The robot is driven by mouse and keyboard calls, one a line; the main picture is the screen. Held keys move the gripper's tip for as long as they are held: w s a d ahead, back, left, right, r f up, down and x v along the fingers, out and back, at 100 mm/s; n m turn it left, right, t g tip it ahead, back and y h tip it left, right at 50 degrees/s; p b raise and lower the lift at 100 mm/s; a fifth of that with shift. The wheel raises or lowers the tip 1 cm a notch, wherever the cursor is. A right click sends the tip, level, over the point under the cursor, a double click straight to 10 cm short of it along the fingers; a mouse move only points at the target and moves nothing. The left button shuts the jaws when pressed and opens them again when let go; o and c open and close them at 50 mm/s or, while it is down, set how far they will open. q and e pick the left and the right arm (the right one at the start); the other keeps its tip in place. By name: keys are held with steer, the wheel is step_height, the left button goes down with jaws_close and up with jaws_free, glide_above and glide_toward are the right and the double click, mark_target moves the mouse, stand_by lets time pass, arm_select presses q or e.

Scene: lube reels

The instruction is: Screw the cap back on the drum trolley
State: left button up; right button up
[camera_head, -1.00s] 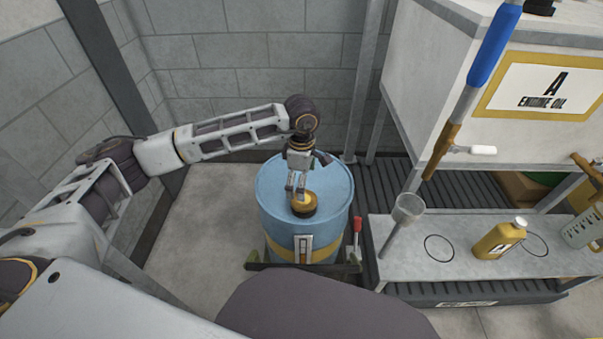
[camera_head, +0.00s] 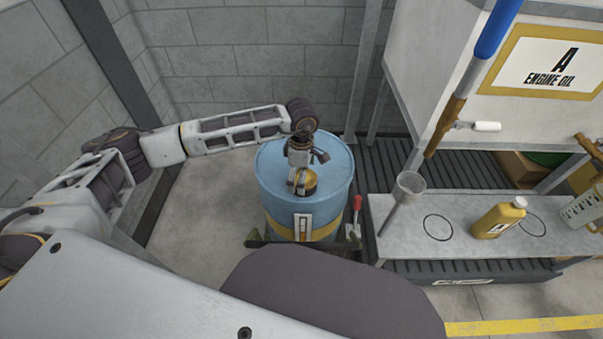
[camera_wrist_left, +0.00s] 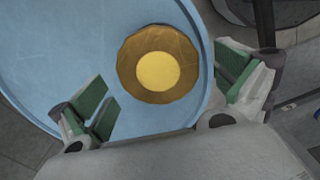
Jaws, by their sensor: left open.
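A round yellow-brown cap (camera_head: 309,185) sits on the top of the blue drum (camera_head: 277,178). In the left wrist view the cap (camera_wrist_left: 157,62) has a brown ribbed rim and a bright yellow centre. My left gripper (camera_head: 297,188) is over the drum top, in front of and partly covering the cap's left side. In the left wrist view its green-padded fingers (camera_wrist_left: 168,90) are spread wide, with the cap in the gap between them and a little beyond. I cannot tell whether the cap is threaded on. My right gripper is not in view.
The drum stands on a trolley (camera_head: 345,242) with a red-handled lever (camera_head: 357,203). A blue-handled tool (camera_head: 495,30) hangs above. Walls stand behind and left.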

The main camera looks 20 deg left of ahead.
arm_select(q)
steer(key=c, duration=1.1)
steer(key=shift+w+m+b, duration=0.1)
steer(key=shift+m+b, duration=0.6)
steer(key=shift+m, duration=0.4)
steer(key=shift+c, duration=0.2)
steer(key=shift+m+b, duration=0.7)
steer(key=shift+m, duration=0.8)
steer(key=shift+w, duration=0.1)
steer(key=shift+m+b, duration=0.3)
steer(key=shift+m, duration=0.2)
steer(key=shift+d+f+m+b, duration=0.15)
steer(key=shift+m+b, duration=0.9)
steer(key=shift+m, duration=1.05)
steer(key=shift+w, duration=0.1)
